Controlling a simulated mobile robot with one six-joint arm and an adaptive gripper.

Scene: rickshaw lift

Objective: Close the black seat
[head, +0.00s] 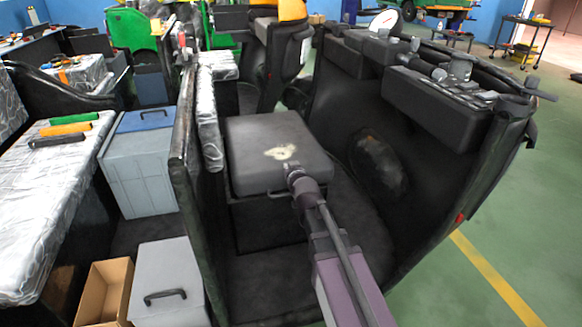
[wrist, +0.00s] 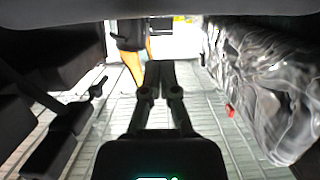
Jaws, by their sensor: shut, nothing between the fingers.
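The black seat (head: 262,150) is a square cushion with a pale worn patch on top, in the middle of the head view. It looks roughly level over its dark base box (head: 268,219); I cannot tell whether a gap is left under it. My gripper (head: 293,171) is at the seat's near edge, right of its middle; contact is not clear. In the wrist view my gripper (wrist: 160,66) has its two dark fingers together with nothing between them. A dark overhang crosses the top of that view; I cannot tell if it is the seat.
A dark cab panel with control levers (head: 440,85) stands close on the right. A plastic-wrapped strip (head: 208,120) and dark side wall (head: 182,160) bound the left. Grey boxes (head: 140,170) stand beyond. Green floor (head: 520,200) is open at far right.

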